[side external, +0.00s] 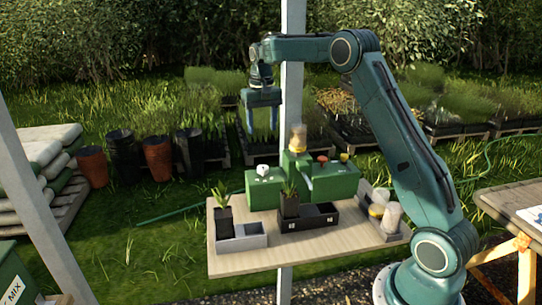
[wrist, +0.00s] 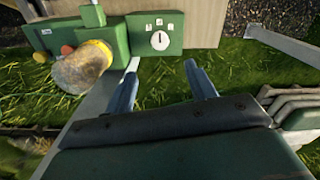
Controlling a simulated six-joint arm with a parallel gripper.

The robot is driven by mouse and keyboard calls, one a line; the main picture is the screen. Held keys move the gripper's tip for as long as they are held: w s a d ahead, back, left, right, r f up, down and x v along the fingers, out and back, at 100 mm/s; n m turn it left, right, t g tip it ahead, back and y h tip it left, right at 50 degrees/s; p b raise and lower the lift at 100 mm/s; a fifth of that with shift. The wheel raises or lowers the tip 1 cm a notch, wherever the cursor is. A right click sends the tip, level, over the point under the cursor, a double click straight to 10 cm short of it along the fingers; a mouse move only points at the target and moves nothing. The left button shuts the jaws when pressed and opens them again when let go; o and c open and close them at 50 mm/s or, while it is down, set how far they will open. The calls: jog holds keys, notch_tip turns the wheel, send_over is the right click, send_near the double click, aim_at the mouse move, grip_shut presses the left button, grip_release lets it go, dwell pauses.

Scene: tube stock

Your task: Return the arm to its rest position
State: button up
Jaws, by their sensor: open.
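My gripper (side external: 262,120) is raised above the back left of the work table (side external: 240,262), pointing down. Its two blue fingers are apart with nothing between them. In the wrist view my gripper (wrist: 163,85) also shows open and empty over grass. My arm reaches up from the right and across to the left, clear of the table.
On the table stand a green machine (side external: 265,190) with a jar (side external: 298,138) on top, a black tray (side external: 322,222) with a potted plant, a grey tray (side external: 240,240) with another, and a tray (side external: 398,238) of jars. A white post rises behind.

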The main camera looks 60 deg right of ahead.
jog(key=s+a+r+n+t, duration=0.3)
jog(key=s+a+r, duration=0.8)
jog(key=s+a, duration=0.3)
jog(key=s+a+f+n+t, duration=0.1)
jog(key=s+a+f+n, duration=0.1)
jog(key=s, duration=0.8)
jog(key=s+a+f+n+t, duration=0.1)
jog(key=s+a+f, duration=0.3)
jog(key=s, duration=0.5)
jog(key=shift+s+a+n+t, duration=0.3)
jog(key=shift+s+a+n, duration=0.1)
jog(key=shift+a, duration=0.2)
